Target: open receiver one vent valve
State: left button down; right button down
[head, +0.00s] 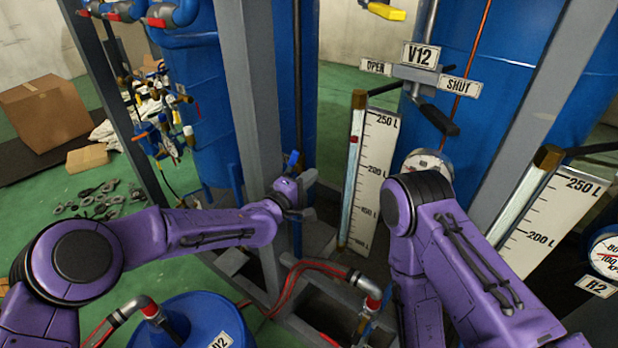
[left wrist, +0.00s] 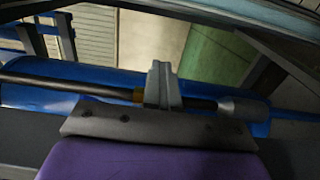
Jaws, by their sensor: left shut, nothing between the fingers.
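A valve with a V12 plate (head: 421,56) is mounted high between two blue vessels, with an OPEN plate (head: 375,66) on its left and a SHUT plate (head: 459,86) on its right. Its black lever (head: 438,118) slants down to the right, below the SHUT side. I cannot read whether this is receiver one's vent. My left gripper (head: 303,196) is by the grey post, well below and left of that lever. In the left wrist view its grey fingers (left wrist: 162,86) are shut and empty, in front of a dark rod (left wrist: 75,88). My right gripper is out of view.
A 250 L level gauge (head: 372,180) stands between my arms, with another (head: 555,210) at right. A grey post (head: 253,120) rises beside my left gripper. A blue drum (head: 195,325) and red hoses (head: 292,290) lie below. An R2 dial (head: 606,252) is at right.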

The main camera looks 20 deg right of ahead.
pick_arm(q)
jog(key=shift+d+f, duration=0.1)
jog(key=shift+d, duration=0.25)
jog(key=c, duration=1)
grip_release()
jog(key=shift+a, duration=0.25)
jog(key=shift+c, duration=0.2)
jog(key=shift+d, duration=0.1)
jog(key=b+v, duration=0.3)
jog(key=v, duration=0.7)
jog(key=shift+s+a, duration=0.2)
jog(key=shift+a, duration=0.05)
jog(key=shift+c, duration=0.3)
